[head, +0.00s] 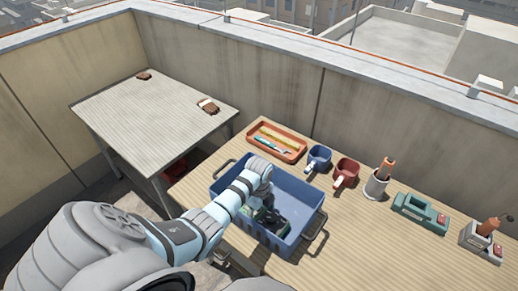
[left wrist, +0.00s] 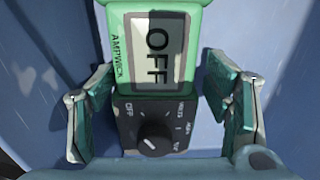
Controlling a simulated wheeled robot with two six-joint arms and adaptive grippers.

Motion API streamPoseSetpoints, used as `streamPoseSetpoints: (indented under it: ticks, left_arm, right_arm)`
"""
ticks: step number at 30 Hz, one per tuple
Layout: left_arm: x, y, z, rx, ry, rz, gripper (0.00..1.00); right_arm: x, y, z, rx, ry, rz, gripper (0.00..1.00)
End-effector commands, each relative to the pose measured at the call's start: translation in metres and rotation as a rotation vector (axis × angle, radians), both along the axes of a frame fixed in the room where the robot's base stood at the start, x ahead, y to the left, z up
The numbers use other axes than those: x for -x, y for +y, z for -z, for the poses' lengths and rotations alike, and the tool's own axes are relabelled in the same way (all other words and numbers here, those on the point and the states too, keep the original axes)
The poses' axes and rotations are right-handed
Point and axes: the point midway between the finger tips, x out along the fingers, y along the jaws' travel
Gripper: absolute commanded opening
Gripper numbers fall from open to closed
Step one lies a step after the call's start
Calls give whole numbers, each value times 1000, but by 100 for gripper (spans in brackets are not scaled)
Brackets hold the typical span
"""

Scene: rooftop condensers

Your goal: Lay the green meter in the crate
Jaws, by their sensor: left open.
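The blue crate (head: 302,197) stands on the wooden table, with a handle at each end. My left gripper (head: 270,216) reaches down inside it. The green meter (left wrist: 188,50) fills the middle of the left wrist view, with a screen reading OFF and a black dial panel below. Blue crate surfaces show around it. The fingers of my left gripper (left wrist: 162,115) stand apart on either side of the meter, with gaps visible. In the head view the meter is mostly hidden by the gripper and arm. My right gripper is not in view.
Behind the crate is an orange tray (head: 283,153). To the right stand a blue mug (head: 319,155), a red mug (head: 345,169), a grey cup (head: 376,185) and a green device (head: 418,212). A second table (head: 150,115) stands left. A parapet wall runs behind.

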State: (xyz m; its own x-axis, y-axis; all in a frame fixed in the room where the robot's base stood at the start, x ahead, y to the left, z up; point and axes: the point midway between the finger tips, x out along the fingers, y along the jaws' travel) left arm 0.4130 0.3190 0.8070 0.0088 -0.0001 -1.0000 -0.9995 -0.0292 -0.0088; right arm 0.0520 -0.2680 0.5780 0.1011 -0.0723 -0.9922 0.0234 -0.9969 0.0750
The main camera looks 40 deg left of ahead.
Motion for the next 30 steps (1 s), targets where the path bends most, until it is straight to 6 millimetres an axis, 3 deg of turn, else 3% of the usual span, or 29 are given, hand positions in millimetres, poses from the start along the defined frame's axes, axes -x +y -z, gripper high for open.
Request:
streamPoseSetpoints:
  ticks: [7, 21, 30]
  left_arm:
    - [0, 0, -19, 0, -1, 0, 71]
    - [0, 0, -114, 0, -1, 0, 71]
    - [1, 0, -124, 0, 0, 0, 71]
  right_arm:
    - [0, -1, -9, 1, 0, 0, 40]
    - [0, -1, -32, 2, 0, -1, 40]
    - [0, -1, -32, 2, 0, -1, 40]
